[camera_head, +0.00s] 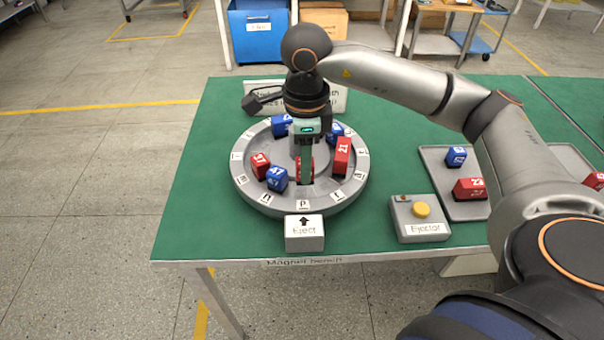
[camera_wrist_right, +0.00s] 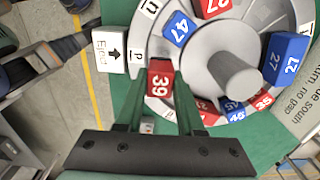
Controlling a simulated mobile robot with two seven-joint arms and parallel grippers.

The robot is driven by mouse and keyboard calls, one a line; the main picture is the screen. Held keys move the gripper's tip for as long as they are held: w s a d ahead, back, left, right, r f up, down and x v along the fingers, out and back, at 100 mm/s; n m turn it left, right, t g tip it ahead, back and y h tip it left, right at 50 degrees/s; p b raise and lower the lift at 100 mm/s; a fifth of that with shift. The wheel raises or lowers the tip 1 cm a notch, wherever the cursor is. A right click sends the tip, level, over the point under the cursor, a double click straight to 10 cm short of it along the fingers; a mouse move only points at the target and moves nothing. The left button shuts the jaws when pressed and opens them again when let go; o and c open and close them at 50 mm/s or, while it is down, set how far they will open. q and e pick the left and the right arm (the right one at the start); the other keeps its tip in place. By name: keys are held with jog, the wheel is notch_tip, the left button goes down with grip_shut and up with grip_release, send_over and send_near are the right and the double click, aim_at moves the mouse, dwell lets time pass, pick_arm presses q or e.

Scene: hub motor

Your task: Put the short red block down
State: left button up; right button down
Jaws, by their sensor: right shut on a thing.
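My right gripper (camera_head: 306,178) reaches down over the near part of the grey round ring tray (camera_head: 270,208). It is shut on a short red block (camera_head: 298,163), mostly hidden by the fingers in the head view. In the right wrist view the block, marked 39 (camera_wrist_right: 160,80), sits between the fingertips, beside the tray's "P" label. I cannot tell whether its underside touches the tray. Other red blocks (camera_head: 342,156) (camera_head: 260,165) and blue blocks (camera_head: 277,178) (camera_head: 281,125) stand around the tray's hub (camera_wrist_right: 233,76). My left gripper is not in view.
A white "Eject" block (camera_head: 304,238) with an arrow stands at the tray's near edge. An ejector box with a yellow button (camera_head: 421,210) is to the right. Beyond it, a grey tray (camera_head: 440,180) holds red and blue blocks. The green bench (camera_head: 190,215) is clear at left.

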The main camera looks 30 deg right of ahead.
jog(key=shift+w+a+f, duration=0.1)
jog(key=shift+w+f, duration=0.1)
jog(key=shift+f, duration=0.05)
jog(key=shift+w+f, duration=0.2)
jog(key=shift+f, duration=1.55)
jog(key=shift+f, duration=0.1)
jog(key=c, duration=0.5)
grip_release()
notch_tip(320, 180, up, 12)
jog(key=shift+r+p, duration=0.15)
jog(key=shift+p, duration=0.35)
